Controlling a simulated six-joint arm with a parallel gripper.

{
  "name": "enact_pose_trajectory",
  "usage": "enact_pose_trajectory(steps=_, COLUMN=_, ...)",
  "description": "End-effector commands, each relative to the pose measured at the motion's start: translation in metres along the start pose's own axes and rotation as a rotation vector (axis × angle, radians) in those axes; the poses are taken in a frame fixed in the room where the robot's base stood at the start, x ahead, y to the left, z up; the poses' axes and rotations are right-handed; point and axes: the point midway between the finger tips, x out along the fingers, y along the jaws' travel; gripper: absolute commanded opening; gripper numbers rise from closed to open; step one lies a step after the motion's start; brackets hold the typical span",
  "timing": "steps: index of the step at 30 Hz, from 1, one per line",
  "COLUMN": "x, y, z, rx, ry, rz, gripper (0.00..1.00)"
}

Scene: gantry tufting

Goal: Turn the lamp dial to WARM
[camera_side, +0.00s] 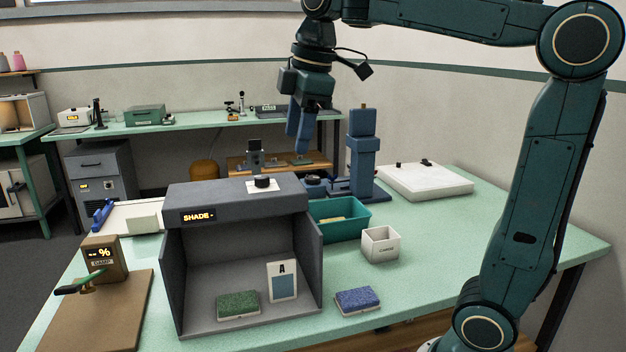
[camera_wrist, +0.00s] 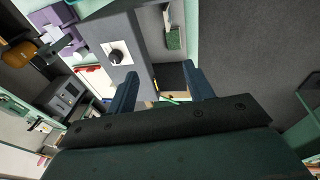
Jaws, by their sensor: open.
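The lamp dial (camera_side: 263,182) is a black round knob on a white plate on top of the grey light booth (camera_side: 175,260). The booth's front display reads "SHADE -". The dial's pointer and the WARM mark are too small to make out. In the wrist view, the dial (camera_wrist: 115,57) shows on its white plate, up and left of the fingers. My gripper (camera_side: 299,142) hangs open and empty, fingers down, above and right of the dial in the side view. Its two spread fingers (camera_wrist: 161,86) also show in the wrist view, apart from the dial.
A blue sample (camera_side: 357,299), white box (camera_side: 380,244), teal bin (camera_side: 338,222) and blue stand (camera_side: 361,160) are to the right.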

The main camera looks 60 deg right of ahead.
Motion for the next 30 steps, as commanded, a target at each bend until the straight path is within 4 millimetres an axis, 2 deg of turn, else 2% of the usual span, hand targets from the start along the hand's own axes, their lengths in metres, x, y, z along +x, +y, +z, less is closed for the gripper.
enact_pose_trajectory(steps=1, x=-0.001, y=0.011, z=-0.005, rx=-0.041, ry=-0.009, rz=-0.010, gripper=0.52)
enact_pose_trajectory(steps=9, x=-0.004, y=0.061, z=-0.025, rx=-0.294, ry=-0.048, rz=-0.074, gripper=0.52)
enact_pose_trajectory(steps=18, x=0.006, y=0.111, z=-0.039, rx=-0.573, ry=-0.066, rz=-0.160, gripper=0.52)
enact_pose_trajectory(steps=24, x=0.017, y=0.136, z=-0.042, rx=-0.742, ry=-0.063, rz=-0.215, gripper=0.52)
enact_pose_trajectory(steps=30, x=0.024, y=0.148, z=-0.042, rx=-0.839, ry=-0.056, rz=-0.248, gripper=0.52)
